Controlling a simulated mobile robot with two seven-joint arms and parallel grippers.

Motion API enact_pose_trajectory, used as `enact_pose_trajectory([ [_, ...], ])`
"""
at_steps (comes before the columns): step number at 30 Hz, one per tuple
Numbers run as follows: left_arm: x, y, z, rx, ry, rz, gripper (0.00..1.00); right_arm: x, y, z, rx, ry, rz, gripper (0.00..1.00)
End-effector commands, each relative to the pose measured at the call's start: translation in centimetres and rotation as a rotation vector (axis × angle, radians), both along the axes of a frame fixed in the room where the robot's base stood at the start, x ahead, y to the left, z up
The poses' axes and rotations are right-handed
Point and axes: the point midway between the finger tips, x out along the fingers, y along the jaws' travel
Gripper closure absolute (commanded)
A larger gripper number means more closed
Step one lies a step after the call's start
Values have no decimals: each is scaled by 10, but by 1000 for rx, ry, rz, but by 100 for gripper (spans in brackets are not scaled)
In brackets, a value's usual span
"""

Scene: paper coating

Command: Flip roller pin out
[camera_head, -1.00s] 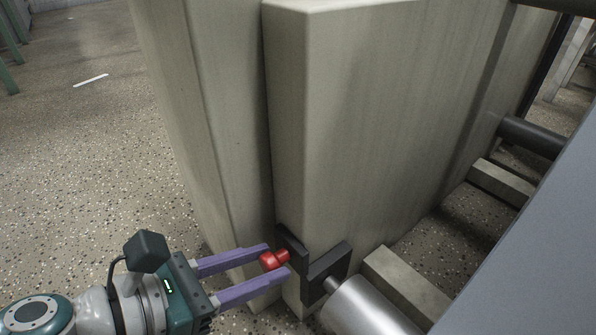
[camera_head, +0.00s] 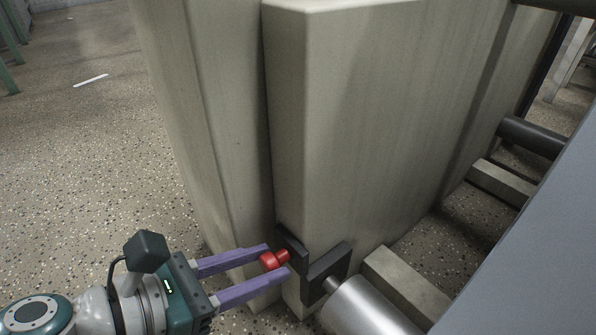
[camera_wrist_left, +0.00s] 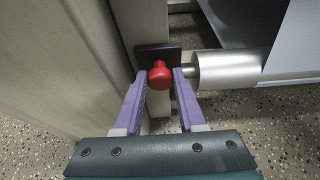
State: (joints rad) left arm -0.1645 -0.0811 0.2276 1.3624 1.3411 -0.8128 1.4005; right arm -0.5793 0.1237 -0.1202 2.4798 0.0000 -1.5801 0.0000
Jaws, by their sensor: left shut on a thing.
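The red roller pin (camera_head: 272,260) sticks out from a black bracket (camera_head: 328,270) at the lower edge of a beige machine housing. My left gripper (camera_head: 279,258) comes in from the lower left, with its purple fingers on either side of the pin's red head, shut on it. In the left wrist view the red head (camera_wrist_left: 160,76) lies between the two fingertips, in front of the dark bracket plate (camera_wrist_left: 158,54). The silver roller (camera_head: 365,308) has its thin shaft end at the bracket. My right gripper is not in view.
The tall beige housing (camera_head: 350,110) stands directly behind the bracket. A grey-blue panel (camera_head: 540,240) slopes down at the right, and a beige beam (camera_head: 405,285) lies beside the roller. Speckled floor (camera_head: 90,150) is open at the left.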

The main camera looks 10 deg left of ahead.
Motion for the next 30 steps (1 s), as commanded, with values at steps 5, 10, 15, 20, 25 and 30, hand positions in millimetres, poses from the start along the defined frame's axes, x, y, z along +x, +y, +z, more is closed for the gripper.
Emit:
enact_pose_trajectory([
  [5,-4,3,0,2,5,0,100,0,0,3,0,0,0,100],
  [10,-24,18,0,2,6,1,100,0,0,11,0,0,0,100],
  [15,-28,22,-1,1,2,0,100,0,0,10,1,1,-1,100],
  [20,-27,21,0,1,1,0,100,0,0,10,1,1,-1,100],
  [25,-27,21,0,0,0,0,42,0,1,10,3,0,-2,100],
  [30,-27,21,0,0,0,0,32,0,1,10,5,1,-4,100],
])
